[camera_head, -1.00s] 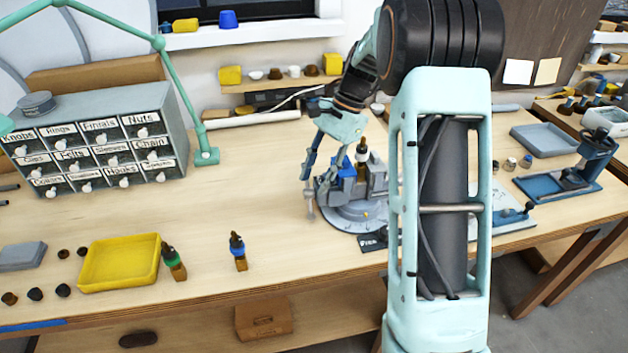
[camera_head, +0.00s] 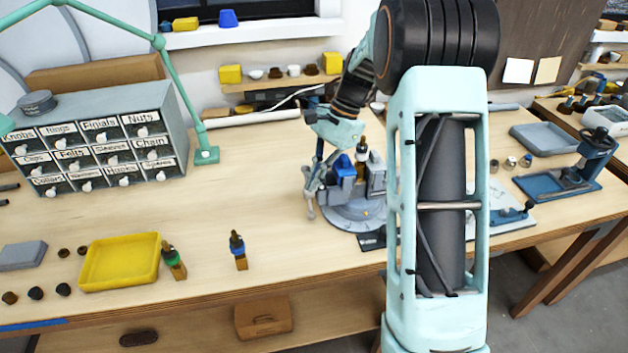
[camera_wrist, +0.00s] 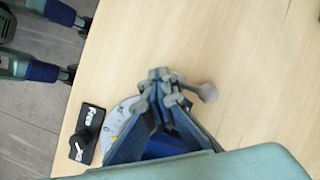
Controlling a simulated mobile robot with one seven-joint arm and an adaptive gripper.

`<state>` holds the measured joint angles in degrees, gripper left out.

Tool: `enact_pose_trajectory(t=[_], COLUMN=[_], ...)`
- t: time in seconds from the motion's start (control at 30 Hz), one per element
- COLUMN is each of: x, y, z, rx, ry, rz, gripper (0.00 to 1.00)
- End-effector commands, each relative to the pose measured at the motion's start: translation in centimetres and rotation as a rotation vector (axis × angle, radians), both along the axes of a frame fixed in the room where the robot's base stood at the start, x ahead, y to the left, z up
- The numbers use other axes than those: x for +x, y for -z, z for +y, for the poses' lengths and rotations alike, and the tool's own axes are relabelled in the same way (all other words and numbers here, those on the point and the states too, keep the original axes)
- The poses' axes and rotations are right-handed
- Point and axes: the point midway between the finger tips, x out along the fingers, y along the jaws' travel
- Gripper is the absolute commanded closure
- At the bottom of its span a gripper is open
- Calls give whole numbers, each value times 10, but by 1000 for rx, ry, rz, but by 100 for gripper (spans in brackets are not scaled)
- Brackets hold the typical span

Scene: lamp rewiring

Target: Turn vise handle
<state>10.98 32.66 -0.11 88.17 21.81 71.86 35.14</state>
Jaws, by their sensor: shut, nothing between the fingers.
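The grey vise (camera_head: 376,178) with blue parts stands on a round grey base (camera_head: 352,214) near the table's front edge. Its handle (camera_head: 308,205) is at the vise's left side, with a rounded end hanging low. My gripper (camera_head: 314,187) is at that side, its fingers pointing down close to the handle. In the wrist view the fingertips (camera_wrist: 160,77) are together, and the handle's round knob (camera_wrist: 208,92) sticks out just to their right. My fingers hide part of the handle and vise, so I cannot tell whether they touch it.
A black label plate (camera_wrist: 87,133) lies beside the base. The table between the drawer cabinet (camera_head: 100,150) and the vise is mostly clear.

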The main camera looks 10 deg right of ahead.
Motion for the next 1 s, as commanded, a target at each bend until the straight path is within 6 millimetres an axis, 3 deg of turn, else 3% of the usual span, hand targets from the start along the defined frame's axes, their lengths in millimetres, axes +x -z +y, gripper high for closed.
enact_pose_trajectory(t=[0.2, 0.5, 0.83, 1.0], x=[0, -1, 0, 3], y=[0, 0, -2, -23], z=[0, 0, -1, -10], rx=[0, 0, -1, -1], ry=[-1, 0, 1, 1], rz=[1, 2, 1, -2], gripper=[99, 66, 66, 66])
